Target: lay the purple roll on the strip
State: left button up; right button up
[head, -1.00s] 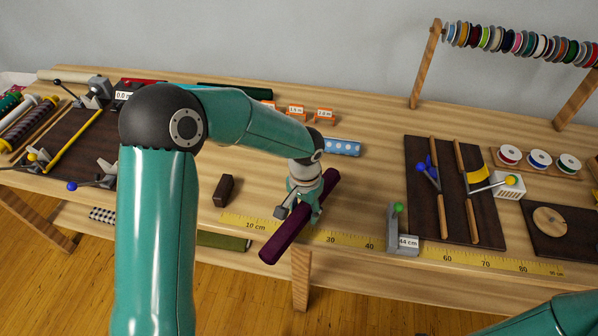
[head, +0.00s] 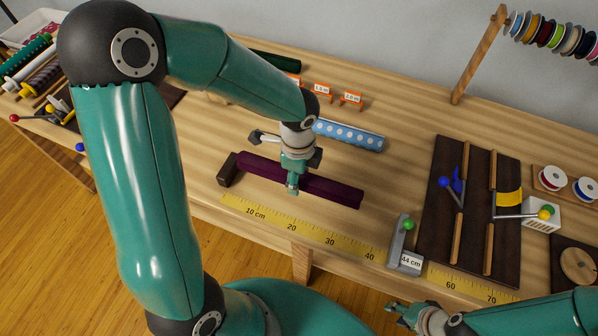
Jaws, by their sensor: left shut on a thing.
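The purple roll (head: 335,188) is in my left gripper (head: 293,184), which is shut around its middle. The roll lies roughly parallel to the yellow measuring strip (head: 330,241), on its far side. Its left end is at the dark brown block (head: 228,171); I cannot tell whether they touch, or whether the roll is raised above the table. The strip is bare between its 10 cm mark and the grey stop marked 44 cm (head: 405,246). My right gripper (head: 398,312) is low at the right, empty as far as I see; its jaw opening is unclear.
A blue dotted roll (head: 349,135) lies just behind my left gripper. Orange price tags (head: 322,91) stand further back. A dark board (head: 470,213) with wooden rails and a yellow piece is to the right. A spool rack (head: 480,55) stands at the back right.

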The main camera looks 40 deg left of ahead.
pick_arm(q)
jog(key=shift+w+d+f+b, duration=0.15)
jog(key=shift+f+b, duration=0.45)
jog(key=shift+f, duration=0.35)
jog(key=shift+f+b, duration=2.3)
jog(key=shift+f, duration=0.35)
jog(key=o, duration=1.4)
jog(key=shift+c, duration=0.2)
notch_tip(320, 180, up, 12)
jog(key=shift+f, duration=0.1)
